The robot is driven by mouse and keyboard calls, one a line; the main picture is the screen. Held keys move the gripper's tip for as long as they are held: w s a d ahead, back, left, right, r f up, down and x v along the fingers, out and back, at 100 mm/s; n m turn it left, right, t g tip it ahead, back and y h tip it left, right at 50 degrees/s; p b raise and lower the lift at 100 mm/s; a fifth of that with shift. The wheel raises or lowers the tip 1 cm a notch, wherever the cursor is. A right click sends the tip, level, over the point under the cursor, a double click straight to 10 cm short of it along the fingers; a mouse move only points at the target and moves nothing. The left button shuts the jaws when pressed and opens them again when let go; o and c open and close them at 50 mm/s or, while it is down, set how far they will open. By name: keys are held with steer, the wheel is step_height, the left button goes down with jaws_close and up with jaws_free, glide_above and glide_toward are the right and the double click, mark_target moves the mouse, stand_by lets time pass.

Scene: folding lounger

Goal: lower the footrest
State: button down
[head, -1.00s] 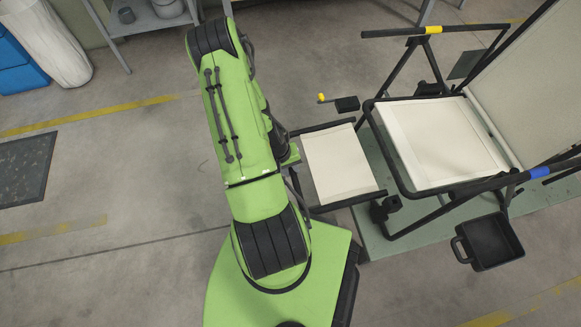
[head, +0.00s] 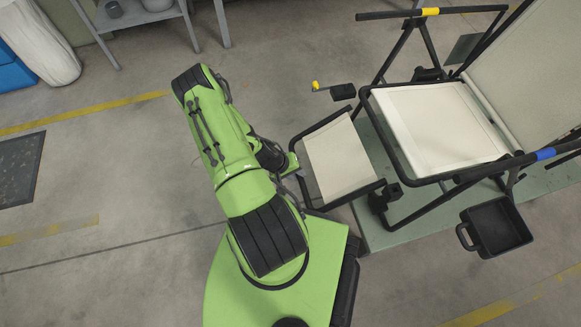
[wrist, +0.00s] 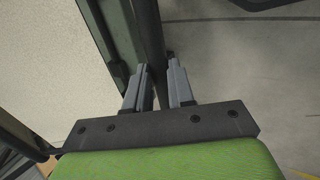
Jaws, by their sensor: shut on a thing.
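The lounger's footrest (head: 338,160), a cream panel in a black tube frame, slopes out to the left from the seat (head: 435,130) in the head view. My gripper (head: 298,172) is at the outer end of the footrest frame, partly hidden by my arm. In the wrist view my gripper (wrist: 160,88) is shut with its two grey fingers on either side of a black tube of the footrest frame (wrist: 149,40). The cream panel (wrist: 45,60) fills the left of that view.
A black crank with a yellow knob (head: 316,86) sits behind the footrest. A black tray (head: 497,232) lies on the floor at front right. The lounger stands on a green platform (head: 395,235). Clear floor (head: 110,190) lies to the left of my arm.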

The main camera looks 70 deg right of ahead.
steer(key=x, duration=0.5)
steer(key=shift+w+a+f, duration=0.1)
steer(key=shift+a+f, duration=0.05)
steer(key=shift+f, duration=0.35)
steer(key=shift+d+x, duration=0.2)
steer(key=shift+x, duration=0.85)
steer(key=shift+r, duration=0.1)
steer(key=c, duration=1)
jaws_free()
steer(key=shift+o, duration=0.2)
steer(key=shift+r, duration=0.15)
steer(key=p+v, duration=0.5)
steer(key=v, duration=1)
steer(key=shift+a+r+p, duration=0.15)
steer(key=shift+p, duration=0.15)
